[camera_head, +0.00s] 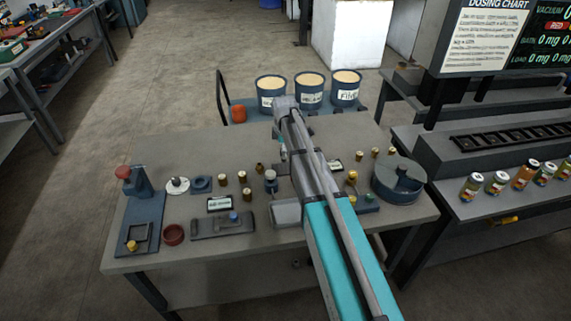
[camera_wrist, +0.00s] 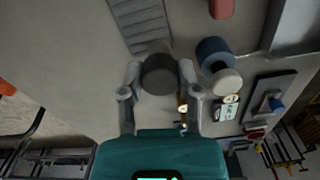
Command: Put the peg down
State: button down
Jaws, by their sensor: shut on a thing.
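My gripper (camera_wrist: 158,70) is shut on a dark grey, round-ended piece, the peg (camera_wrist: 160,77), in the wrist view. One finger lies on each side of it. The peg is seen nearly end-on, with the grey table top behind it; whether it touches the table cannot be told. In the head view my arm crosses the middle of the worktable (camera_head: 270,262) and hides most of the gripper and the peg.
A blue cylinder with a pale top (camera_wrist: 219,68) stands close right of the gripper in the wrist view. In the head view, several small brass pieces, a red-knobbed press (camera_head: 130,178), a red ring (camera_head: 173,235) and a round blue-grey container (camera_head: 398,194) share the table.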

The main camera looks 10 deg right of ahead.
jog(key=shift+w+d+f+b, duration=0.25)
jog(key=shift+w+f+b, duration=0.4)
jog(key=shift+w+f, duration=0.25)
jog(key=shift+s, duration=0.1)
jog(key=shift+w+d+f+b, duration=0.15)
jog(key=shift+w+f+b, duration=0.25)
jog(key=shift+f+b, duration=1.6)
jog(key=shift+f, duration=0.1)
jog(key=shift+f, duration=0.1)
jog(key=shift+c, duration=1.5)
grip_release()
notch_tip(320, 180, up, 12)
jog(key=p, duration=1.2)
jog(key=shift+r, duration=0.2)
